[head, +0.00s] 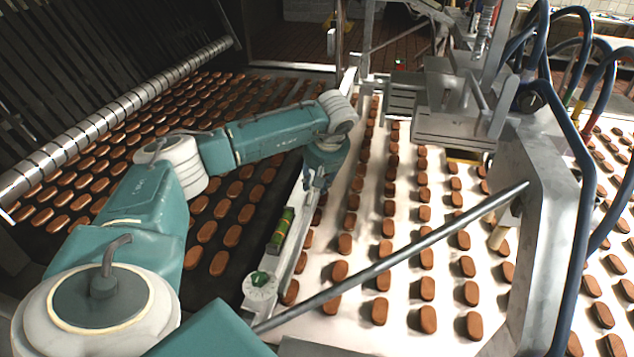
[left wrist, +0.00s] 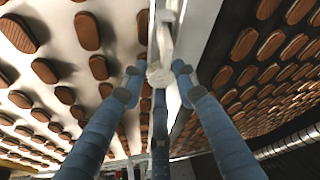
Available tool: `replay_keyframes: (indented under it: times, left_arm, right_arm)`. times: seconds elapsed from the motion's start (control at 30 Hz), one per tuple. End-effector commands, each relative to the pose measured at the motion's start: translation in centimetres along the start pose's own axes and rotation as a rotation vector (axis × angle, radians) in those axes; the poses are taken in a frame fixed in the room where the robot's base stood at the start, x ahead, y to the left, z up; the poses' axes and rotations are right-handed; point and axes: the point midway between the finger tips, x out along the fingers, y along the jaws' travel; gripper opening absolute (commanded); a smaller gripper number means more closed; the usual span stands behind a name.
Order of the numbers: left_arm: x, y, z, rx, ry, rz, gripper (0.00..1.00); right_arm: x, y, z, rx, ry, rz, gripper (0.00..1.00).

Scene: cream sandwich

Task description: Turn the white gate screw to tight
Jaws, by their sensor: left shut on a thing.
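In the left wrist view, the white gate screw (left wrist: 160,74) shows as a round, pale head at the middle, in front of the rail. The blue fingers of my left gripper (left wrist: 158,87) stand around it, with dark tips on either side. My left gripper is shut on the screw. In the head view, my left gripper (head: 317,180) points down at the metal gate rail (head: 295,240) between the two belts. The screw is hidden there by the gripper and wrist. My right gripper is in neither view.
A dark belt (head: 205,265) and a white belt (head: 355,285) carry rows of brown biscuits. A white knob with a green top (head: 261,284) and a green-yellow block (head: 281,230) sit along the rail. A slanted metal rod (head: 400,255) crosses the white belt. Blue hoses (head: 585,150) hang right.

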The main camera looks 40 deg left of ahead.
Motion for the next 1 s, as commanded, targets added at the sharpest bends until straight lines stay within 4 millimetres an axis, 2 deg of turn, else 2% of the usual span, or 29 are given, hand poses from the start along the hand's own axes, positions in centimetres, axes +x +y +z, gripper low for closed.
replay_keyframes:
  times: [0.03,0.33,0.37,0.43,0.77,0.87,1.0]
  left_arm:
    - [-0.1,-0.2,-0.6,0.018,0.011,0.011,0.03]
    - [-0.3,-0.1,-0.7,0.038,0.013,0.020,0.03]
    - [-0.3,-0.1,-0.7,0.038,0.013,0.020,0.31]
    - [-0.3,-0.1,-0.7,0.037,0.012,0.020,0.45]
    - [-0.3,-0.1,-0.4,0.040,0.007,0.020,0.46]
    - [-1.2,0.0,-0.4,0.039,0.007,0.022,0.46]
    - [-3.8,-0.1,-0.5,0.039,0.008,0.025,0.46]
  right_arm:
    - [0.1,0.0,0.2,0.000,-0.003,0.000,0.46]
    - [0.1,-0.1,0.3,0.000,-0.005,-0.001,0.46]
    - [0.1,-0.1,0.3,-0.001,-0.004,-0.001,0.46]
    - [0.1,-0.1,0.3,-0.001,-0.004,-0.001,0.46]
    - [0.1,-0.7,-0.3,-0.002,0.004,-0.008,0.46]
    - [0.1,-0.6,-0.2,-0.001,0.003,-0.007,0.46]
    - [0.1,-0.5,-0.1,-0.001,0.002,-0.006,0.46]
